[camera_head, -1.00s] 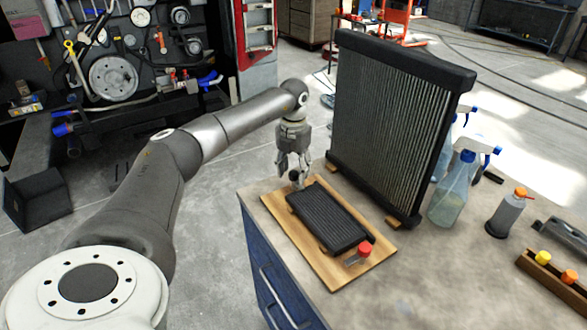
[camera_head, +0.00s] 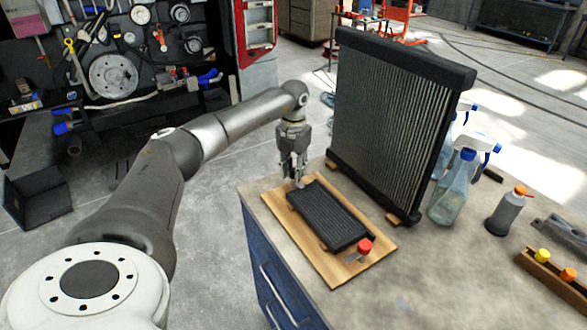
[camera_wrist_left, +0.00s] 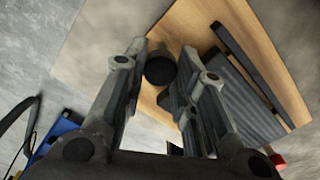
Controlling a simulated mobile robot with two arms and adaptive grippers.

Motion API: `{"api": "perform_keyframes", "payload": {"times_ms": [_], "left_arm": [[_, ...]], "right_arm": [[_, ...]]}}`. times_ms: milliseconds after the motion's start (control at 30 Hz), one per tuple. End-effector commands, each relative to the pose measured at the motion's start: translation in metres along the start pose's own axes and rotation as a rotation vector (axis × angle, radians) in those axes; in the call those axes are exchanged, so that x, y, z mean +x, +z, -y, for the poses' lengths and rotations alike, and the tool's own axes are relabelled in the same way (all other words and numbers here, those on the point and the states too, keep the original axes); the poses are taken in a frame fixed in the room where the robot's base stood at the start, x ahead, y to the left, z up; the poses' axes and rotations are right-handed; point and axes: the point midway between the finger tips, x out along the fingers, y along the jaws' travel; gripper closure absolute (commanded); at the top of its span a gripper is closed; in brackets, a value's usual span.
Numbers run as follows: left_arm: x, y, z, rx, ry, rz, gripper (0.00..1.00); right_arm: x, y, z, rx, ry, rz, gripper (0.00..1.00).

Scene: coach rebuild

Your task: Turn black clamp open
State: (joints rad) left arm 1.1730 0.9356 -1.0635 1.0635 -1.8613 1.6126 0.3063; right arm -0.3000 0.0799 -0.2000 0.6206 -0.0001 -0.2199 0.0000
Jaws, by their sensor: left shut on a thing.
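The black clamp's round knob (camera_wrist_left: 160,70) shows between my left fingers in the left wrist view. In the head view the fingers hide it. My left gripper (camera_head: 297,178) points down at the far left corner of the wooden board (camera_head: 340,277) and is shut on the black clamp. A small black finned cooler (camera_head: 328,215) lies flat on the board, beside the gripper; it also shows in the left wrist view (camera_wrist_left: 245,100). A red-knobbed clamp (camera_head: 365,246) sits at the cooler's near right end. My right gripper is not in view.
A tall black radiator (camera_head: 390,125) stands on the bench close behind the board. Spray bottles (camera_head: 453,188), a grey bottle with an orange cap (camera_head: 506,213) and a wooden rack (camera_head: 560,275) stand to the right. The bench front right of the board is clear.

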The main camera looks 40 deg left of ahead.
Motion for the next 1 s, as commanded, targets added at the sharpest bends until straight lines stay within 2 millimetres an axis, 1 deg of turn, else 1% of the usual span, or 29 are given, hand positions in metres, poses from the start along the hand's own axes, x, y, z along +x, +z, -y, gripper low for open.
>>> {"api": "perform_keyframes", "payload": {"times_ms": [267, 1000], "left_arm": [[-0.0013, 0.0005, -0.0009, 0.147, 0.000, 0.001, 0.98], [-0.0014, 0.0016, -0.0026, 0.839, 0.001, 0.002, 0.98]], "right_arm": [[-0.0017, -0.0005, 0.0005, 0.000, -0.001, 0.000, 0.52], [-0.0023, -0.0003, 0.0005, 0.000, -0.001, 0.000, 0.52]]}}
